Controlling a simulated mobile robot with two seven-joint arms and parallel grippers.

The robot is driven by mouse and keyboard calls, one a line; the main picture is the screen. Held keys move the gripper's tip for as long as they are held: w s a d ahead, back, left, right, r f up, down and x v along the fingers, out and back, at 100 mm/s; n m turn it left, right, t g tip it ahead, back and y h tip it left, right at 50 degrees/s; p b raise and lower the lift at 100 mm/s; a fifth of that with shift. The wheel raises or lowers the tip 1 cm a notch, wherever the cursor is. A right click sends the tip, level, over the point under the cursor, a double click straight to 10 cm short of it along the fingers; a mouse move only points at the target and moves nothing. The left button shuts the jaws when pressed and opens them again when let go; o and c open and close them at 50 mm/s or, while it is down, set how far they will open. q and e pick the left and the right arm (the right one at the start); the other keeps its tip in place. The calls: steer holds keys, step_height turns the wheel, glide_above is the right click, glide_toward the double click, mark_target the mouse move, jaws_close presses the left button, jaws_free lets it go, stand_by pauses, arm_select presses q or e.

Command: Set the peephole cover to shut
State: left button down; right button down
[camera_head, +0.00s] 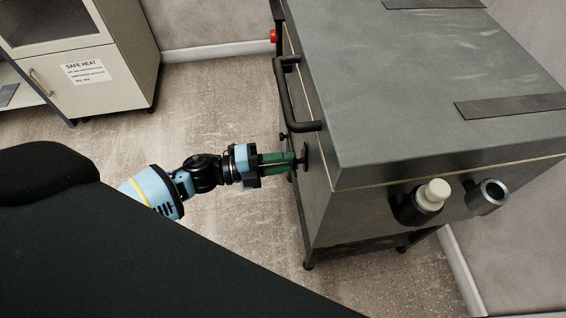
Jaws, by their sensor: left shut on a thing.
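The peephole cover (305,157) is a small dark disc on the front face of the grey kiln (322,207), below the black lid handle. I see it nearly edge-on, so how far it covers the hole cannot be told. My left gripper (293,161), with green fingers, reaches in from the left and is shut at the cover. The fingers hide what they grip, which appears to be the cover's small knob. My right gripper is not in view.
A black handle (285,92) sticks out just above my left gripper. A cream plug (433,192) and a metal tube (487,197) project from the kiln's right side. A cabinet (95,65) stands at the back left. Floor between is clear.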

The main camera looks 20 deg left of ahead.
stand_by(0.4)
arm_select(q)
steer(key=c, duration=1.2)
jaws_free()
steer(key=shift+v, duration=3.95)
